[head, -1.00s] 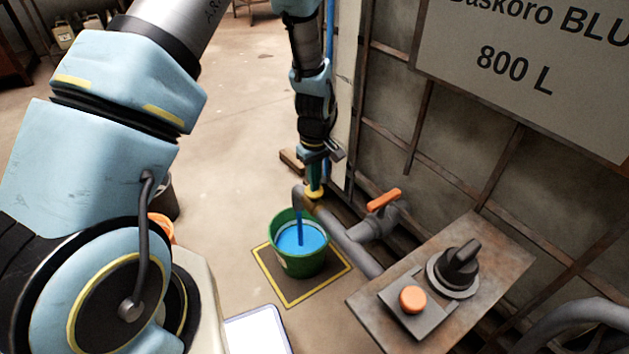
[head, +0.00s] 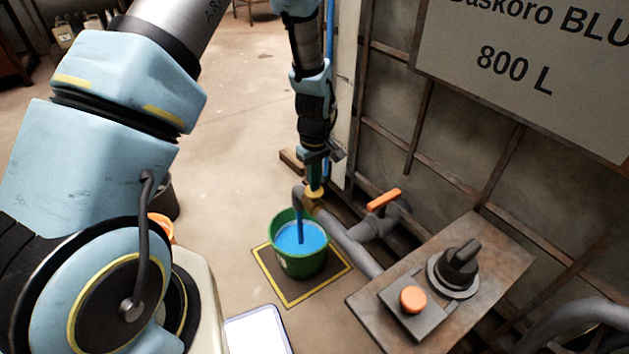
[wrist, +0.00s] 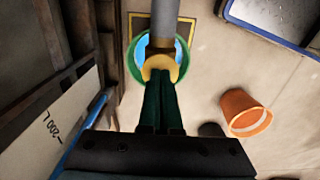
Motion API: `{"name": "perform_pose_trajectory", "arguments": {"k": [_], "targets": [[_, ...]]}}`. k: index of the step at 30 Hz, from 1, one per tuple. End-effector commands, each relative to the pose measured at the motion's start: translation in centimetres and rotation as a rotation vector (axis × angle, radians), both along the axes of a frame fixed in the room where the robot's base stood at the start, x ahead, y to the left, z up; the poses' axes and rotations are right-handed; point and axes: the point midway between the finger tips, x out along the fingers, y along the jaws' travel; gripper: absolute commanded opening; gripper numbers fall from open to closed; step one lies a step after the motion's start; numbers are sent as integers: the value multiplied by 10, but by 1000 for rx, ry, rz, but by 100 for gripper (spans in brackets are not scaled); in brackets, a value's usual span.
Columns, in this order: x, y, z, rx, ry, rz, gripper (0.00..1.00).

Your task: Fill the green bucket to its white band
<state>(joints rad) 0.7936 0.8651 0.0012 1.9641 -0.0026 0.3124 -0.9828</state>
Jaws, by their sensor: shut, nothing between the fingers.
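The green bucket (head: 306,266) stands upright inside a yellow-edged square on the floor. Blue liquid (head: 313,237) fills much of it and lies high inside, near the rim. A blue stream (head: 299,229) falls into it from the grey spout (head: 299,197). I cannot make out the white band clearly on its inner wall. My gripper (head: 314,184) is shut and empty, pointing down at the yellow collar (head: 315,193) on the spout pipe. In the wrist view my fingers (wrist: 158,88) end at the yellow collar (wrist: 158,64), and the green bucket (wrist: 136,75) is partly hidden behind it.
An orange-handled valve (head: 384,200) sits on the pipe. A panel nearby (head: 500,250) carries an orange button (head: 412,299) and a black knob (head: 460,264). The vat wall (head: 460,150) stands right.

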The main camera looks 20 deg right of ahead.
Motion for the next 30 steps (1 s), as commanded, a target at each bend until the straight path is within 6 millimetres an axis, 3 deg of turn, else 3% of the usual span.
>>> {"name": "perform_pose_trajectory", "arguments": {"k": [23, 30], "targets": [[-1, 1, -1, 2, 1, 0, 0], [6, 3, 26, 1, 1, 1, 0]]}}
